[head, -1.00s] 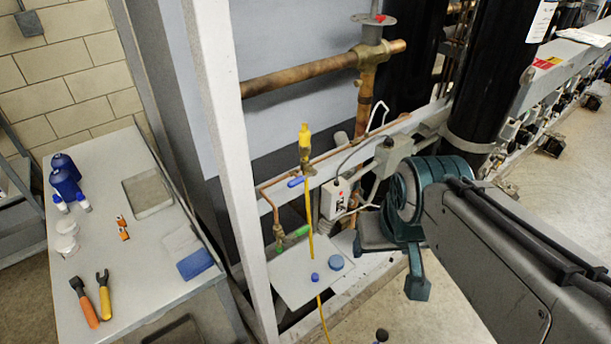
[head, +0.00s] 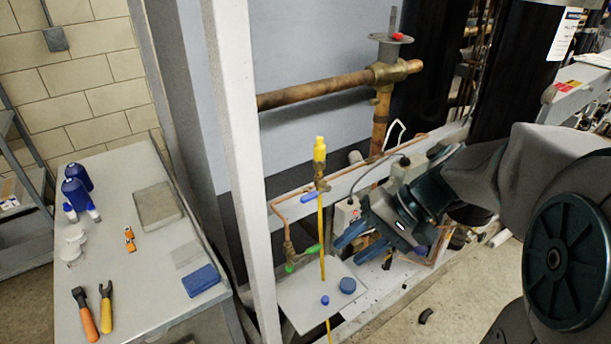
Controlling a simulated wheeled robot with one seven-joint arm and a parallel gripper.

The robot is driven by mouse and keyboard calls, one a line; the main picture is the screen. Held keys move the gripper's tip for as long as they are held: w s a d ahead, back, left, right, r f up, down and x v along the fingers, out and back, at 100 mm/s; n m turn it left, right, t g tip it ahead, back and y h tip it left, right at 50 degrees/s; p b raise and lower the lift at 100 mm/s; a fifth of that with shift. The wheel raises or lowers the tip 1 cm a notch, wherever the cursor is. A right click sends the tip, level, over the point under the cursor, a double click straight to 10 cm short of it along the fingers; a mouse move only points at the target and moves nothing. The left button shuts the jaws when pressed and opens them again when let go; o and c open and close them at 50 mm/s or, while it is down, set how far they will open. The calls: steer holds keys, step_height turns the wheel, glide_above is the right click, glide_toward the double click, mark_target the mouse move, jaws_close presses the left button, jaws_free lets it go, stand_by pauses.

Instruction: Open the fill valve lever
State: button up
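A yellow-capped fitting (head: 320,150) stands upright on the copper pipework, with a small blue lever (head: 309,197) just below it. Lower down, a green lever (head: 304,258) sticks out from a brass valve (head: 289,250). I cannot tell from the picture which of the two is the fill valve lever. My teal gripper (head: 352,242) is to the right of both levers, pointing left and down. Its two fingers look spread apart with nothing between them. It appears apart from both levers. The gripper body hides part of the pipework behind it.
A yellow hose (head: 323,238) hangs down past the levers. A grey plate (head: 310,305) below holds two blue caps. A white upright post (head: 238,170) stands left of the valves. A grey bench (head: 140,295) with tools and bottles is farther left.

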steer(key=w+y+b, duration=0.1)
steer(key=w+y, duration=0.3)
steer(key=w, duration=0.2)
steer(key=m+t+y+b, duration=0.1)
steer(key=m+t+y, duration=0.1)
steer(key=t+y, duration=0.15)
glide_toward(312, 198)
steer(key=p+x, duration=0.3)
steer(key=x, duration=0.8)
steer(key=shift+a, duration=0.15)
jaws_close()
